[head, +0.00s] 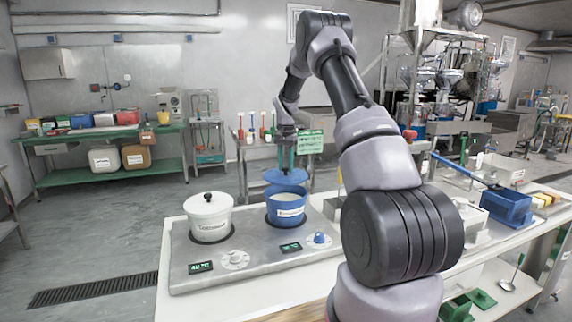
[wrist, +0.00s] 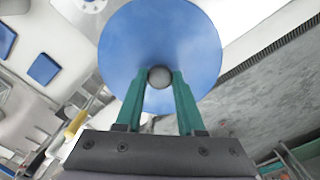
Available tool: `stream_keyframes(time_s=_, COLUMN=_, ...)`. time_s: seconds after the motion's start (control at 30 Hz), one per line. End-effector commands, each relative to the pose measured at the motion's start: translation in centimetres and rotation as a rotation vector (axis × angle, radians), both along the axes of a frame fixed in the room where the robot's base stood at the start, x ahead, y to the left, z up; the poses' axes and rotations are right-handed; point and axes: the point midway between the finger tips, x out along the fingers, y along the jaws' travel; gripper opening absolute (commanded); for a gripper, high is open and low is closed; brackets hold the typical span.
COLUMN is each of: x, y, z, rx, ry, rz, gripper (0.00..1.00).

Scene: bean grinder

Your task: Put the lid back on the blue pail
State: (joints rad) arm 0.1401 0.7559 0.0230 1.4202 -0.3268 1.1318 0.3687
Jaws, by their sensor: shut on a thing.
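The blue pail (head: 286,213) stands upright in the right well of a grey two-well unit. Its top is uncovered and the pale inside shows. My gripper (head: 287,160) is over the pail with its green fingers pointing down. It is shut on the grey knob (wrist: 160,77) of the blue lid (wrist: 160,35). In the head view the lid (head: 286,176) hangs just above the pail's far rim, apart from the near rim. Whether it touches the far rim I cannot tell. In the wrist view the lid hides the pail.
A white lidded pot (head: 209,217) stands in the left well, close to the blue pail. The grey unit (head: 262,258) has knobs and displays along its front. A blue box (head: 507,207) and trays stand on the right. My arm hides part of the table.

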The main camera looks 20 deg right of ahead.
Motion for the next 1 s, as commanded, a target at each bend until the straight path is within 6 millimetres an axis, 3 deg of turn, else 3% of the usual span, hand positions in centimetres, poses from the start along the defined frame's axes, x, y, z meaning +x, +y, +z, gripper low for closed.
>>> stream_keyframes(time_s=0.5, x=0.0, y=0.0, z=-4.6, rx=0.0, ry=0.0, rz=0.0, gripper=0.0)
stream_keyframes(time_s=1.0, x=0.0, y=0.0, z=-5.2, rx=0.0, ry=0.0, rz=0.0, gripper=0.0)
